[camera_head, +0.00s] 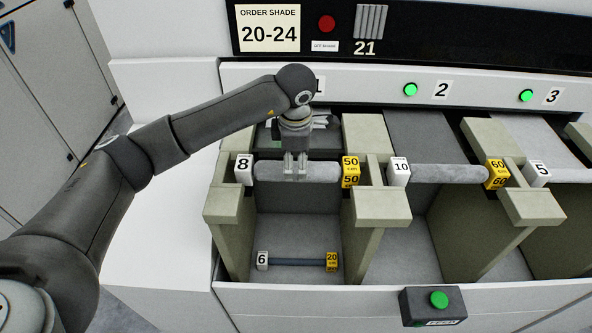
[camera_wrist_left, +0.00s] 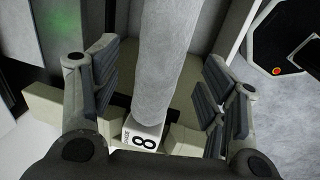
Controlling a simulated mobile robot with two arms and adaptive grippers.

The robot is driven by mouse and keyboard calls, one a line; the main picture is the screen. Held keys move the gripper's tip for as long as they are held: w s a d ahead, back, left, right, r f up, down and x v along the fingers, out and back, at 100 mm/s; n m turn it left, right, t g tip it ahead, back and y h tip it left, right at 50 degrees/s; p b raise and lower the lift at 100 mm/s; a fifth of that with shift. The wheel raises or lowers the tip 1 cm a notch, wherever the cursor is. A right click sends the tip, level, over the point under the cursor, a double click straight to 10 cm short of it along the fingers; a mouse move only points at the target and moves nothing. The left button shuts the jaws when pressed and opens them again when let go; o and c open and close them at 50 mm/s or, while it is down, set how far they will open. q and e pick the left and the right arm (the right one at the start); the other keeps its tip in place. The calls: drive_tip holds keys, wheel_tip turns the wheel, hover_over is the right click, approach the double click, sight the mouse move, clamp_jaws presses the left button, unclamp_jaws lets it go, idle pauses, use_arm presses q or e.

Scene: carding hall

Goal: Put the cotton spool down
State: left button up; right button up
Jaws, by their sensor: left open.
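A grey fuzzy cotton spool (camera_head: 322,172) lies level across the two beige post tops of the bay marked 1. A white end block marked 8 (camera_head: 243,169) is at its left end and a yellow block marked 50 (camera_head: 350,171) at its right end. My left gripper (camera_head: 295,170) points down over the spool's middle. In the left wrist view the left gripper (camera_wrist_left: 160,88) is open, with one finger on each side of the spool (camera_wrist_left: 165,60) and visible gaps to it. The end block 8 (camera_wrist_left: 143,136) shows between the fingers. My right gripper is out of view.
A thin dark spool marked 6 and 20 (camera_head: 297,262) lies low in the same bay. Spools marked 10 (camera_head: 440,173) and 5 (camera_head: 568,175) rest in the bays to the right. A box with a green button (camera_head: 433,306) is on the front edge. Panel lights 2 and 3 glow green.

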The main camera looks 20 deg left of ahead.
use_arm(q)
wheel_tip(320, 180, up, 7)
drive_tip(key=s+b, duration=0.1)
drive_tip(key=shift+s+d, duration=0.2)
drive_tip(key=shift+f, duration=0.1)
